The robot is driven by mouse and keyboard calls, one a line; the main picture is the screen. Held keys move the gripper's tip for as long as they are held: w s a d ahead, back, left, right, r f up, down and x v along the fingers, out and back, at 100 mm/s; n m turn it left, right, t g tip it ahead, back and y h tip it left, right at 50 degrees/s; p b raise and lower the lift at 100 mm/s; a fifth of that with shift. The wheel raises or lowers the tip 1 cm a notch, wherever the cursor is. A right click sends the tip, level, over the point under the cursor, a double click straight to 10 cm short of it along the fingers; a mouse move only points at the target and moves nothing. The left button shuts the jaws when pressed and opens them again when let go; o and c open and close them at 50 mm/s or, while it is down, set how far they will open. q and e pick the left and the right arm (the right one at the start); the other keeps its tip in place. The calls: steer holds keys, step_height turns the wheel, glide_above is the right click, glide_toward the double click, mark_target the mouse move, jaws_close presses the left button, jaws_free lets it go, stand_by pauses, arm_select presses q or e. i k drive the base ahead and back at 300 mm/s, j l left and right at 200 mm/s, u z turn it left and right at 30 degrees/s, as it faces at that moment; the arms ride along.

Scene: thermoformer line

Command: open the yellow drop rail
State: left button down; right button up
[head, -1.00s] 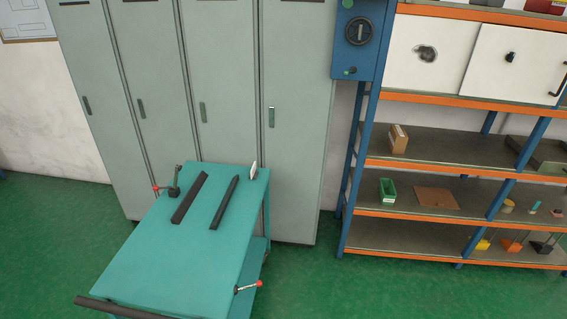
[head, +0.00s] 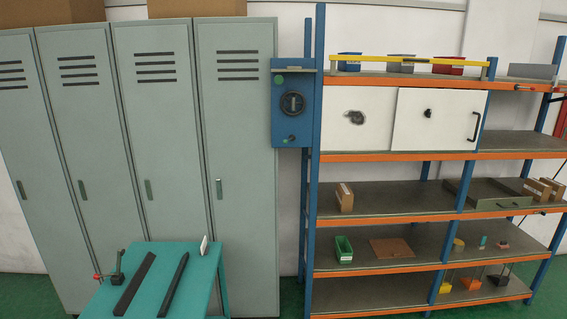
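The yellow drop rail (head: 410,60) runs level across the front of the left bay of the top shelf, in the head view. It spans from near the left blue post to a short blue upright (head: 492,68) at its right end. Blue, grey and red bins stand behind it, partly covered by it. Neither of my grippers shows in the head view.
A teal cart (head: 205,270) with two dark bars stands in front of grey lockers (head: 235,150). A blue control box (head: 297,103) with a dial hangs left of the shelving. White sliding panels (head: 437,118) sit below the top shelf. Green floor shows at the bottom.

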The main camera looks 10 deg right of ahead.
mark_target(332, 58)
steer(key=i+l, duration=0.2)
steer(key=l, duration=0.15)
steer(key=i+l, duration=0.2)
steer(key=i+l+u, duration=0.1)
steer(key=l, duration=0.35)
steer(key=i+l, duration=0.4)
steer(key=l, duration=0.3)
steer(key=u, duration=0.05)
